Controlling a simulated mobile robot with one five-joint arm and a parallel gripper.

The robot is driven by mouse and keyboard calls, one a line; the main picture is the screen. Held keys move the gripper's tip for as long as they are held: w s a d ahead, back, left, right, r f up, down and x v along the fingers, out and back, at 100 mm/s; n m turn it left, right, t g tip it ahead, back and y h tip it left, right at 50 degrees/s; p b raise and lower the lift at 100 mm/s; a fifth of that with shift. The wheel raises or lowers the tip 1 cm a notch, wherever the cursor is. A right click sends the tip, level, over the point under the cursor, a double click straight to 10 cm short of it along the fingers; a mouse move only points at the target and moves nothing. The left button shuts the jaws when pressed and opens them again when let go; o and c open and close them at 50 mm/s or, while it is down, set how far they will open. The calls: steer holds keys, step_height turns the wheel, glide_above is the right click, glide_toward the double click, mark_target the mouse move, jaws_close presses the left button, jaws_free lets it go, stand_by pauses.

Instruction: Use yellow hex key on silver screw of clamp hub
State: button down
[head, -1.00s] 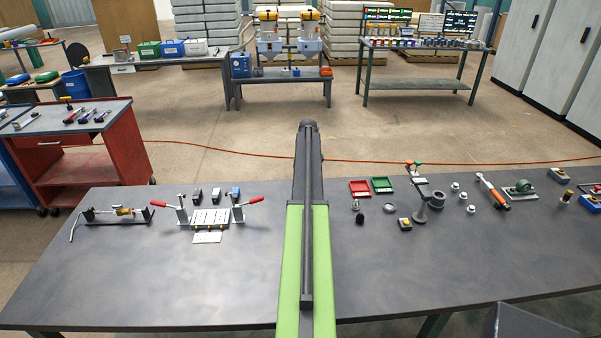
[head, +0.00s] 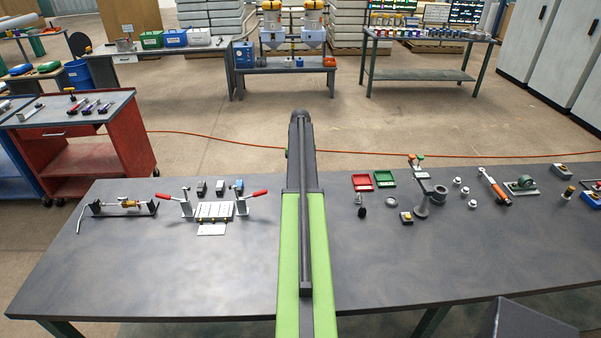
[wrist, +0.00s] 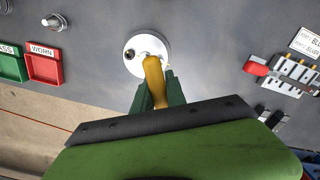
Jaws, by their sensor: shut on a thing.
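In the wrist view, the fingers of my gripper (wrist: 158,91) are shut on the yellow hex key (wrist: 154,78). The key's thick yellow handle reaches over the clamp hub (wrist: 149,42), a round, pale silver disc on the dark bench top. A small dark-rimmed screw or hole (wrist: 130,54) shows at the left of the disc. The key's tip is hidden, so I cannot tell whether it sits in the screw. In the head view my own arm hides the hub, the key and the gripper.
Red (head: 362,182) and green (head: 384,179) trays lie right of my arm, near a dark stand (head: 422,205). A toggle-clamp fixture (head: 215,210) with red handles stands to the left. The near bench top (head: 180,270) is clear.

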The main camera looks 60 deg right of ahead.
steer(key=shift+f+b, duration=0.75)
steer(key=shift+f, duration=0.3)
steer(key=shift+f, duration=0.2)
steer(key=shift+f+b, duration=0.3)
steer(key=shift+b, duration=0.2)
steer(key=shift+f+b, duration=0.75)
steer(key=c, duration=2.1)
jaws_free()
steer(key=shift+r, duration=0.1)
jaws_close()
